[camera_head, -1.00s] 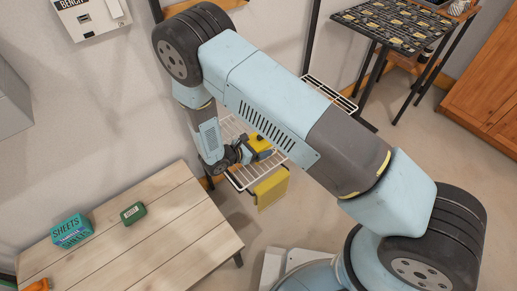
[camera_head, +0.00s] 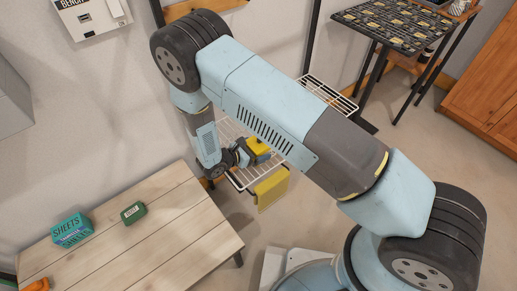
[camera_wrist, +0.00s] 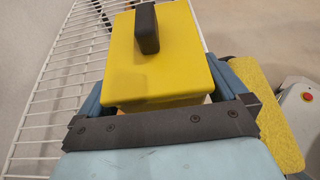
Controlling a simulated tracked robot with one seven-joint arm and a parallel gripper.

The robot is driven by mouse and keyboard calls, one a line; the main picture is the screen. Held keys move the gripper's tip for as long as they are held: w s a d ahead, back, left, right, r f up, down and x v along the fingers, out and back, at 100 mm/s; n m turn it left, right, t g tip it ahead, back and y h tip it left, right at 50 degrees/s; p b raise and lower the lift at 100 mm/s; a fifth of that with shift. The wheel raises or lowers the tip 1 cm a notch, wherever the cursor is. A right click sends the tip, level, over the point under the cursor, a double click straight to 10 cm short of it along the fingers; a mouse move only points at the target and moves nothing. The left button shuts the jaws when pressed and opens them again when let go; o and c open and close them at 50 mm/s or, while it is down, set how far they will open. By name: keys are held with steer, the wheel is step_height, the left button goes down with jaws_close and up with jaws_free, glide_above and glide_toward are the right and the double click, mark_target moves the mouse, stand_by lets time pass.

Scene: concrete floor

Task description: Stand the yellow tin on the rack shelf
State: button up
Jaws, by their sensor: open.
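The yellow tin (camera_head: 258,146) with a black handle is at the wire rack shelf (camera_head: 238,182). In the wrist view, the tin (camera_wrist: 160,60) fills the middle, and white shelf wires (camera_wrist: 60,85) show to its left. My gripper (camera_head: 252,156) is at the tin. In the wrist view, the blue fingers of my gripper (camera_wrist: 160,95) stand on either side of the tin, open. The tin's underside is hidden, so its contact with the wires cannot be seen.
A yellow cloth-like piece (camera_head: 272,190) hangs at the shelf's front edge. A wooden table (camera_head: 150,235) in front carries a teal SHEETS box (camera_head: 72,230) and a small green tin (camera_head: 133,212). A dark patterned table (camera_head: 392,25) stands at the back right.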

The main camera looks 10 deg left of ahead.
steer(key=v, duration=1)
steer(key=shift+s+a, duration=0.25)
steer(key=shift+r, duration=0.15)
steer(key=w+d+r+m+g, duration=0.25)
steer(key=d+r, duration=0.25)
steer(key=r, duration=0.3)
steer(key=w+d+r+m+g, duration=0.2)
steer(key=w+d+r+m, duration=0.2)
steer(key=r, duration=0.4)
steer(key=w+d+r+m+g, duration=0.25)
steer(key=d+r+m, duration=0.2)
steer(key=r, duration=0.35)
steer(key=d+r+m+g+y, duration=0.25)
steer(key=d+r+m, duration=0.35)
steer(key=d+r, duration=0.8)
steer(key=s+d+r+m+t+y, duration=0.5)
steer(key=s+d+r+m+y, duration=0.1)
steer(key=s+d+r+m, duration=0.5)
steer(key=s+d+r, duration=0.2)
steer(key=s+d, duration=0.2)
steer(key=s, duration=0.2)
steer(key=shift+d, duration=0.15)
